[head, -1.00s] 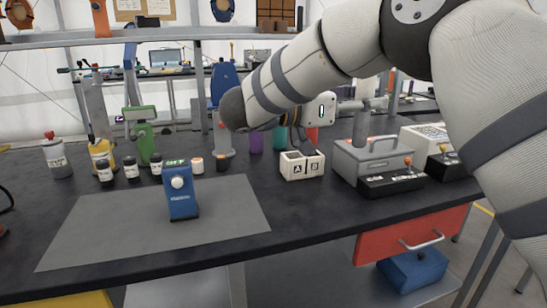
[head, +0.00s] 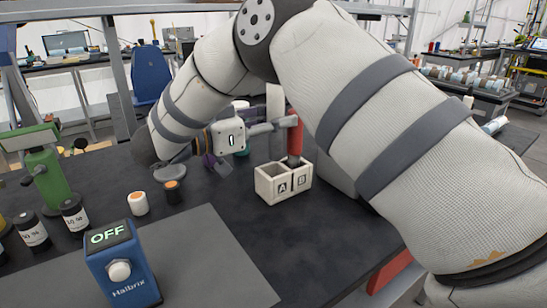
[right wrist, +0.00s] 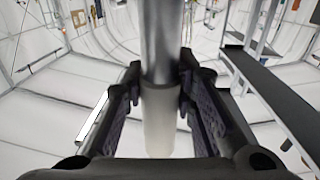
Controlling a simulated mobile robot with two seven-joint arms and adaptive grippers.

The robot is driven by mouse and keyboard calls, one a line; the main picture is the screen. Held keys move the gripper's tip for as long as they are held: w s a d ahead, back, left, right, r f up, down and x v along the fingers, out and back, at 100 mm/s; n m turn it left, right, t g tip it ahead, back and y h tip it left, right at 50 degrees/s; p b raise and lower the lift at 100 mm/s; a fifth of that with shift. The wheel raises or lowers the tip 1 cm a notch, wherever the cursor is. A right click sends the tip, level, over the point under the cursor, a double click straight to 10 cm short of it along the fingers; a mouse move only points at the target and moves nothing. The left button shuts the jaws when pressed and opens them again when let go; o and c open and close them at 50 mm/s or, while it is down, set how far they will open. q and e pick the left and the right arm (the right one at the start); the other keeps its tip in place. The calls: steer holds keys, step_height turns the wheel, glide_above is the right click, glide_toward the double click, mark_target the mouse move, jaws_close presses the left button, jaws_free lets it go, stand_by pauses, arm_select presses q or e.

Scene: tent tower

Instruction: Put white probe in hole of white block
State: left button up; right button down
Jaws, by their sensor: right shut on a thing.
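The white block (head: 284,184) stands on the dark bench in the head view, with two square openings marked A and B. My right gripper (head: 275,125) is just above and behind it, coming in from the left. In the right wrist view, my gripper's fingers (right wrist: 160,100) are shut on an upright cylinder, the probe (right wrist: 162,50), metallic grey at one part and whitish at the other. My left gripper is not in view.
A red cylinder (head: 296,138) stands at opening B; I cannot tell whether it is inside. A blue device reading OFF (head: 122,265) stands on the grey mat (head: 215,270). Small jars (head: 137,203) and a green stand (head: 47,175) are at left.

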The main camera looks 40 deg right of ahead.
mark_target(277, 154)
step_height(277, 154, down, 8)
steer(key=shift+w+r, duration=0.1)
steer(key=shift+r, duration=0.1)
steer(key=c, duration=1.3)
jaws_free()
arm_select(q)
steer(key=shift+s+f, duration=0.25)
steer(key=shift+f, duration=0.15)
